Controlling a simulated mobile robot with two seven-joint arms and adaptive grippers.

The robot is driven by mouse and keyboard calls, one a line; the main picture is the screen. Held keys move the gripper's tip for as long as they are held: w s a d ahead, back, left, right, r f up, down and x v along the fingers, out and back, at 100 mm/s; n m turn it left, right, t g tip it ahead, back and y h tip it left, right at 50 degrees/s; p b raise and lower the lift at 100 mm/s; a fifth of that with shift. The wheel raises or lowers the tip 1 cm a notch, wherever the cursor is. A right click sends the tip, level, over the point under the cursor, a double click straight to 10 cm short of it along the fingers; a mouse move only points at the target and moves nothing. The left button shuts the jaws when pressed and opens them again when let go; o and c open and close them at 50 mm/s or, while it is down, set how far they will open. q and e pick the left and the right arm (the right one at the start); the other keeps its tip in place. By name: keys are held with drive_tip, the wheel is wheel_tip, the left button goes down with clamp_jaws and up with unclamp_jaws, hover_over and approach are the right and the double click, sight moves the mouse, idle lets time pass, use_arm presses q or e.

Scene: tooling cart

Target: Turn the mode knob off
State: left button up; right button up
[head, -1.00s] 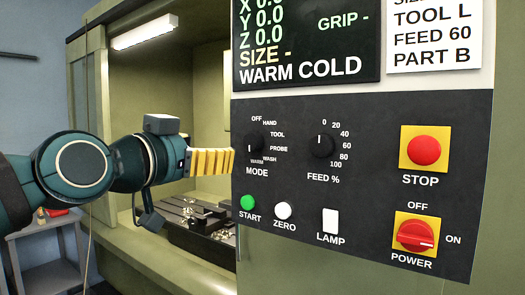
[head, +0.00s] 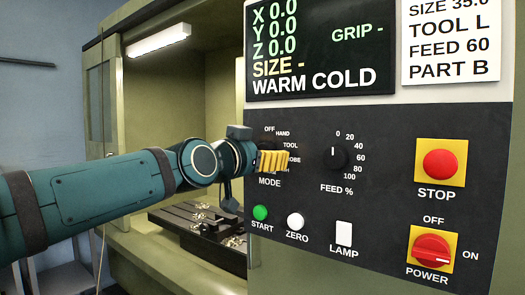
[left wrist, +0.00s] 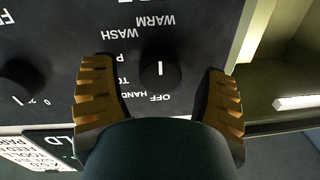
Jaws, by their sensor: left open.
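The mode knob (left wrist: 160,70) is a round black knob with a short white line, on the dark control panel. In the left wrist view it is upside down, with OFF and HAND below it and WARM and WASH above. The line looks vertical there; I cannot tell which end is its pointer. My left gripper (head: 272,161) is open, with its yellow fingers in front of the knob in the head view, hiding it. In the left wrist view one finger is on either side of the knob, with gaps between. I cannot tell whether they reach the panel. My right gripper is out of view.
The feed knob (head: 334,158) is to the right of the mode knob. Start (head: 260,212) and zero (head: 295,221) buttons and the lamp switch (head: 344,233) sit below. The red stop button (head: 440,163) and power switch (head: 431,249) are farther right.

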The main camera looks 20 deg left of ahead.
use_arm(q)
drive_tip(key=shift+w, duration=0.2)
drive_tip(key=c, duration=1.2)
